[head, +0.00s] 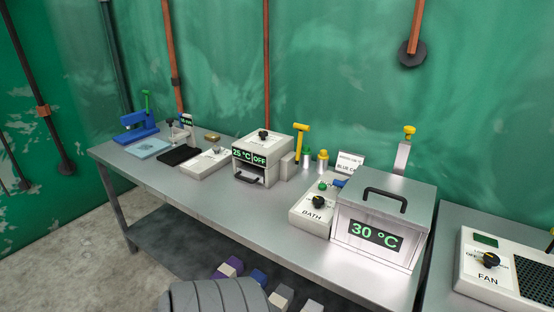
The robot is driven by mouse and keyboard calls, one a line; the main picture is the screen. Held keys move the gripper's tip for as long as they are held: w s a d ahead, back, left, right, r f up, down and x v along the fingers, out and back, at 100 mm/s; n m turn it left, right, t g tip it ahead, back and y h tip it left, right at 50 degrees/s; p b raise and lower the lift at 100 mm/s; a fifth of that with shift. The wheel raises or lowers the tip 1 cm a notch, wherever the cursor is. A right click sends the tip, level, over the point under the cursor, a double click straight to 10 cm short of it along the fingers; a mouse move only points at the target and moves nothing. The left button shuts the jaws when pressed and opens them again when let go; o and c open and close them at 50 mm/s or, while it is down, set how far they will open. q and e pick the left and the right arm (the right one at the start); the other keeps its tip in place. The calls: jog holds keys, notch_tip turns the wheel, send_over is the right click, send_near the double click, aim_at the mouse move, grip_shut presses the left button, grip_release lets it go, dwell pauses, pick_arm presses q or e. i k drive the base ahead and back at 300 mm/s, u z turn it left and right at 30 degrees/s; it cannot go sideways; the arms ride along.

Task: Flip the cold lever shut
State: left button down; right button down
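A small blue handle (340,183) shows behind the control box marked BATH (312,210), partly hidden by the steel bath with the 30 °C display (398,205). It may be the cold lever, but I can read no label on it, and I cannot tell whether it is open or shut. Neither of my grippers is in view.
The long steel bench (215,201) carries a white oven (270,140) reading 25 °C OFF, capped bottles (322,160) and a blue press (136,127). A FAN box (500,270) sits on another table at right. The bench's front strip is clear.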

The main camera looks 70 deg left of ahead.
aim_at(337, 182)
jog(key=u, duration=0.55)
jog(key=i, duration=0.6)
jog(key=u, duration=0.45)
